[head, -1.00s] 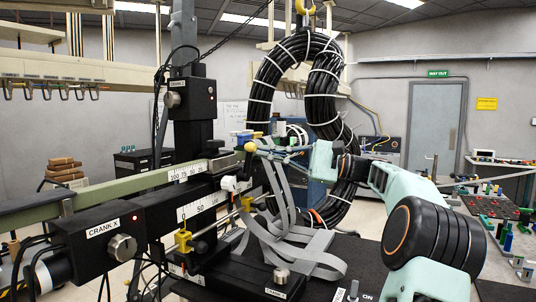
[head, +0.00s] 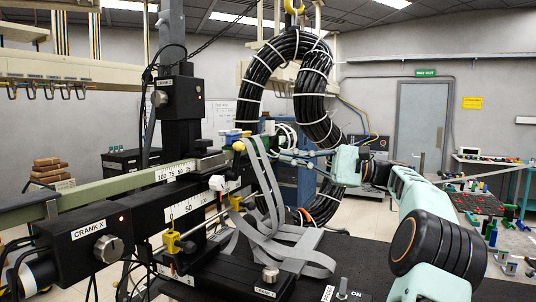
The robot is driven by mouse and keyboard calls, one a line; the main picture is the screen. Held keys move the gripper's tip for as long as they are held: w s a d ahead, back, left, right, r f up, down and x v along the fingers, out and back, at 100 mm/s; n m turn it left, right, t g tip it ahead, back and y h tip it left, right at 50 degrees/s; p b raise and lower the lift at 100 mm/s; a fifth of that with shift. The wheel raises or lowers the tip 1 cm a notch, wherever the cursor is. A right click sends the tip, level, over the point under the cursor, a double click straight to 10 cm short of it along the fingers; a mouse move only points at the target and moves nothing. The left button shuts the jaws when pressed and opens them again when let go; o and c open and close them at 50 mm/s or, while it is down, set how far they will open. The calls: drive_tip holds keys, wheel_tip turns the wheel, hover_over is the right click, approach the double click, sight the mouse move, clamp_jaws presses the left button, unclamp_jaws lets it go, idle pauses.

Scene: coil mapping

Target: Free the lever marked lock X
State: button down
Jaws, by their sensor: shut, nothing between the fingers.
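No readable "lock X" mark shows in the head view. A lever with a yellow ball knob (head: 239,146) stands on the dark slide assembly, beside the upper scale rail. A small white block (head: 217,183) sits below it, its marking too small to read. The CRANK X housing (head: 75,238) with its metal knob (head: 108,247) is at the lower left. My gripper (head: 284,158) is shut and empty, pointing left, to the right of the yellow ball and apart from it. Its fingertips are in front of the cable coil and partly hard to make out against it.
Grey ribbon cables (head: 266,200) hang between the rail and the black table (head: 370,260). A large black cable coil (head: 322,95) hangs behind my gripper. Yellow clamps (head: 172,240) sit on the lower rod. A cluttered bench (head: 495,205) stands at the right.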

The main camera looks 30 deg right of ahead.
drive_tip(key=shift+v, duration=1.75)
